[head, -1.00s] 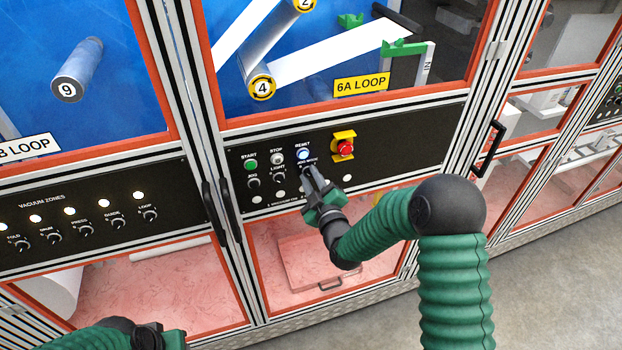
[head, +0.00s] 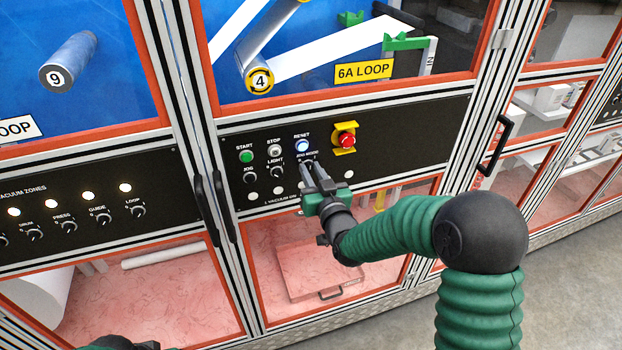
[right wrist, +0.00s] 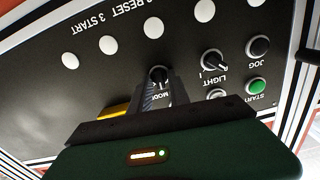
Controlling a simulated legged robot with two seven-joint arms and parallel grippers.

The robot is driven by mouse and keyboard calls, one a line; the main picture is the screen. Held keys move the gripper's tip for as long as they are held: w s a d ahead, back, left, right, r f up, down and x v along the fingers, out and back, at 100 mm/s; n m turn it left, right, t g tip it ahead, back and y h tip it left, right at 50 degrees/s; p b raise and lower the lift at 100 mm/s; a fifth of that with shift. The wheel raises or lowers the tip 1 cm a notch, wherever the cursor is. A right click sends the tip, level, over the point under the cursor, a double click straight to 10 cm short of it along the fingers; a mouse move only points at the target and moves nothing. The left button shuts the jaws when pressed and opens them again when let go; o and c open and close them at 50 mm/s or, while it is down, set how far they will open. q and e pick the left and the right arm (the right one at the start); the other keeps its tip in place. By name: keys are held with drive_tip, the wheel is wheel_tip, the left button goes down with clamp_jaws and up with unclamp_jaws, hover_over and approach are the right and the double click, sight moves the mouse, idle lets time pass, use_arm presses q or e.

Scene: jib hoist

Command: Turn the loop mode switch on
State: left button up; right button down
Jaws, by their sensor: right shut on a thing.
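The mode switch (head: 308,163) is a small black knob under the blue-lit RESET button, on the black panel below the 6A LOOP sign. Its label is only partly readable. My right gripper (head: 313,175) reaches it from below, with its fingers closed around the knob. In the right wrist view, the knob (right wrist: 158,74) shows at the fingertips (right wrist: 157,88), beside the letters MODE. The fingers hide part of it, so I cannot tell which way it points. Only a bit of my left arm shows at the bottom left edge; its gripper is out of sight.
The vacuum zones panel (head: 70,200) stands left.

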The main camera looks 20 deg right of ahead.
drive_tip(key=m+b, duration=0.2)
drive_tip(key=m, duration=0.2)
drive_tip(key=shift+d+m, duration=0.1)
drive_tip(key=shift+m, duration=0.2)
drive_tip(key=shift+m+b, duration=0.85)
drive_tip(key=shift+m, duration=0.75)
drive_tip(key=c, duration=1.3)
unclamp_jaws()
drive_tip(key=shift+d, duration=0.1)
